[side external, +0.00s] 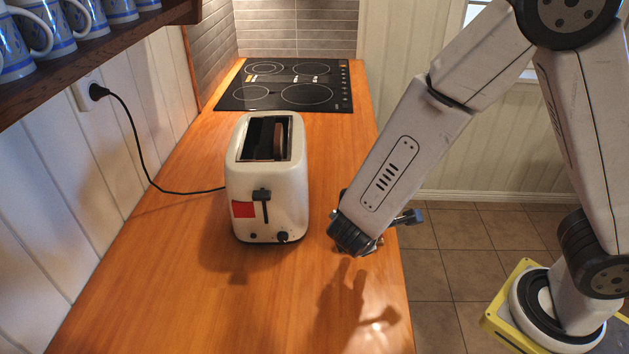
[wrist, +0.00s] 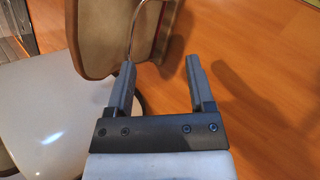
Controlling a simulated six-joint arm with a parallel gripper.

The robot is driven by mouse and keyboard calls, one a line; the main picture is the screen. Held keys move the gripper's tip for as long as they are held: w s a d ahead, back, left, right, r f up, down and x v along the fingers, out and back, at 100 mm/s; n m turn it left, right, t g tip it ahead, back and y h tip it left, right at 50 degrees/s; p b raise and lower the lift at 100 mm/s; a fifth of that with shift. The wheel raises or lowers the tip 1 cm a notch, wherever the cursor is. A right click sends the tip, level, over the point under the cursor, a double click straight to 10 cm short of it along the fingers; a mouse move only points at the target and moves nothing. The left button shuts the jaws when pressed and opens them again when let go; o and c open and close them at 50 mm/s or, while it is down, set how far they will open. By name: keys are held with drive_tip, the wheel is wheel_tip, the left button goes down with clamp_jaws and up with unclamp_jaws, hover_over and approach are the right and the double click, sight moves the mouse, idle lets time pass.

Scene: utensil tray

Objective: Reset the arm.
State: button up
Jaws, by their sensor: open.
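My gripper (side external: 356,240) hangs at the end of my bent arm, low over the counter and just right of the toaster. In the wrist view its two dark fingers (wrist: 160,63) are spread apart, with bare wood between them. A tan slice with a brown crust, looking like bread (wrist: 105,32), lies behind the left finger; I cannot tell whether they touch. The white toaster (side external: 268,195) stands upright on the counter, with something brown (side external: 278,140) in its slot. The toaster's pale shell seems to fill the left of the wrist view (wrist: 55,120).
The wooden counter (side external: 160,300) is clear in front of the toaster. A black cord (side external: 150,180) runs from the toaster to the wall socket. A black hob (side external: 290,85) lies behind. Blue-and-white mugs (side external: 85,15) stand on a shelf at upper left. The counter's right edge drops to a tiled floor.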

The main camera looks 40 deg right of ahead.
drive_tip(key=s+d+m+g+y, duration=0.1)
drive_tip(key=m, duration=0.1)
drive_tip(key=s+d+r+m+g+y, duration=0.1)
drive_tip(key=shift+d+r+m, duration=0.1)
drive_tip(key=shift+d+m, duration=0.1)
drive_tip(key=shift+m, duration=0.2)
drive_tip(key=m+y, duration=0.1)
drive_tip(key=s+d+r+m+y, duration=0.1)
drive_tip(key=m, duration=0.1)
drive_tip(key=shift+s+d+g, duration=0.2)
drive_tip(key=shift+d+g, duration=0.05)
drive_tip(key=shift+g, duration=0.15)
drive_tip(key=d+r+m+y, duration=0.1)
drive_tip(key=m, duration=0.1)
drive_tip(key=d+r+m+y, duration=0.1)
drive_tip(key=m, duration=0.1)
drive_tip(key=d+r+m+t+y, duration=0.1)
drive_tip(key=m, duration=0.1)
drive_tip(key=shift+s+d+m, duration=0.1)
drive_tip(key=shift+s+m, duration=0.2)
drive_tip(key=shift+s, duration=0.1)
